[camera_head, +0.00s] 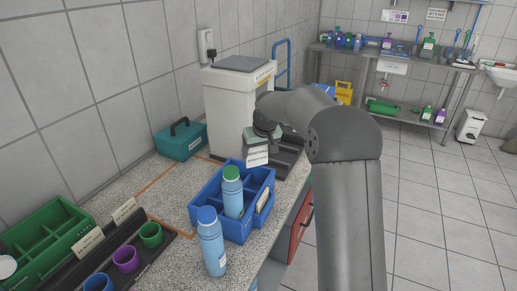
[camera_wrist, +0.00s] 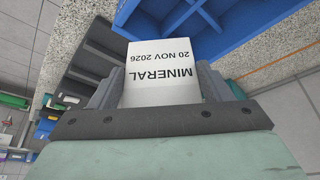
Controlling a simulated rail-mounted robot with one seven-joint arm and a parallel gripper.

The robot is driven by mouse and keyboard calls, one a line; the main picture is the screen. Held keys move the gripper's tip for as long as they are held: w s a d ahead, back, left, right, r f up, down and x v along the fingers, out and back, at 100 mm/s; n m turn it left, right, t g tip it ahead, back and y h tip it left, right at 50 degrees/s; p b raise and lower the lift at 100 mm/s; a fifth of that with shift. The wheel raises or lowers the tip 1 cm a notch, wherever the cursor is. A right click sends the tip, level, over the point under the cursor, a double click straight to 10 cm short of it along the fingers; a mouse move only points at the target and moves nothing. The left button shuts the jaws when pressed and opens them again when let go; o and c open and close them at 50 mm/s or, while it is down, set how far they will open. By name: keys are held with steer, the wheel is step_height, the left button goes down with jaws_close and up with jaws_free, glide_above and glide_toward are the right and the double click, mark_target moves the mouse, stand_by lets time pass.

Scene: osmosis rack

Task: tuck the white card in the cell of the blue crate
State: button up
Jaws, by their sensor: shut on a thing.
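The white card (camera_head: 257,157) is gripped by my gripper (camera_head: 262,140) above the far end of the blue crate (camera_head: 236,229). In the wrist view the card (camera_wrist: 163,85) sits between the two fingers, its print "MINERAL 20 NOV 2026" upside down. The crate (camera_wrist: 235,25) shows at the upper right there, apart from the fingers. The crate stands on the counter with several compartments. A blue bottle with a green cap (camera_head: 232,190) stands in one cell. A pale card-like piece (camera_head: 263,199) shows at the crate's right side. The cell floors are mostly hidden.
A blue-capped bottle (camera_head: 211,243) stands on the counter before the crate. A green crate (camera_head: 45,236) and several coloured cups (camera_head: 126,259) are at the lower left. A teal box (camera_head: 181,140) and a white machine (camera_head: 231,105) stand behind. Counter left of the crate is clear.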

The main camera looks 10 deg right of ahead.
mark_target(257, 165)
steer(key=shift+f+b, duration=1.55)
steer(key=shift+f, duration=1)
steer(key=shift+s+f+b, duration=0.1)
steer(key=shift+f+b, duration=1)
steer(key=shift+f, duration=0.4)
steer(key=shift+r, duration=0.35)
stand_by(0.4)
steer(key=o, duration=1)
steer(key=shift+o, duration=0.2)
steer(key=shift+r+p, duration=0.1)
steer(key=shift+p, duration=0.2)
steer(key=shift+r+p, duration=2.25)
steer(key=shift+r, duration=1.15)
